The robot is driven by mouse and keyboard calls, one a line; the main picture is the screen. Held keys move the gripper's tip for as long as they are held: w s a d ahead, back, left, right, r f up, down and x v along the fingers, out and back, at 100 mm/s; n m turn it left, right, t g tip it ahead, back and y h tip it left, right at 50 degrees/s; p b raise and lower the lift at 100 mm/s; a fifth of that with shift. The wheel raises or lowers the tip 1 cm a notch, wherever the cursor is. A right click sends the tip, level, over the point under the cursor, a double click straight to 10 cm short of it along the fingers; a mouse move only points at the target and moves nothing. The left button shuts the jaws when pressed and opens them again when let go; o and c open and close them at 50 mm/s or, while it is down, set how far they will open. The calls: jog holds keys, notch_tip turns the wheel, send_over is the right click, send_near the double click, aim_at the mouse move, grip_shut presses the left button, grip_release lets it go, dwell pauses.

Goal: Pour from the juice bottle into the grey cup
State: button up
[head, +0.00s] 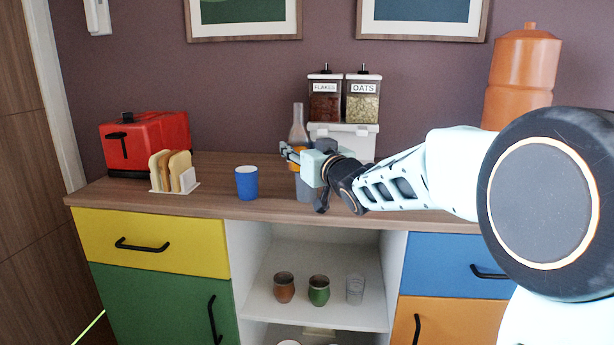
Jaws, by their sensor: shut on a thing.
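The juice bottle (298,128) is clear glass with orange juice low in it. It stands upright at the back of the wooden counter, and its lower part is partly hidden by my gripper. My gripper (291,153) reaches in from the right and is shut on the bottle. The grey cup (305,190) is on the counter in front of the bottle, just below my gripper, which partly covers it. Whether the bottle's base touches the counter is hidden.
A blue cup (247,184) stands left of the grey cup. A toast rack (175,178) and red toaster (145,143) are further left. Flakes (325,102) and oats (362,104) jars sit on a white box (343,130) behind. An orange container (522,70) stands at right.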

aim_at(301, 131)
jog(key=shift+r+p, duration=1.9)
jog(key=shift+r, duration=0.35)
jog(key=shift+f, duration=0.1)
